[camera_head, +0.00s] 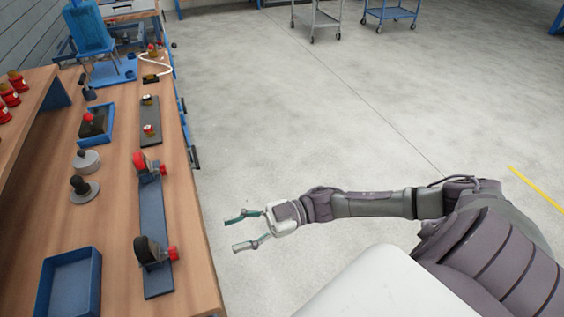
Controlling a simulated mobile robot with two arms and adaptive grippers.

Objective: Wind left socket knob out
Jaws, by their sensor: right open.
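A dark grey base plate (154,219) lies on the wooden bench and bears two socket-like parts. The far one has a red wheel-like part (140,162) with a small red knob (163,168) on its right side. The near one has a dark wheel-like part (146,250) and a red knob (172,253) on its right side. I cannot tell which knob is the left socket's. How far each is wound cannot be told. My right gripper (236,233) is open and empty over the floor, right of the bench edge and apart from both knobs. My left gripper is not in view.
On the bench (118,235) stand a blue tray (70,284), two grey round pieces (86,161), a blue tray with a red-knobbed part (95,125), and a smaller plate (150,122). The floor right of the bench is clear up to two trolleys (318,18) at the back.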

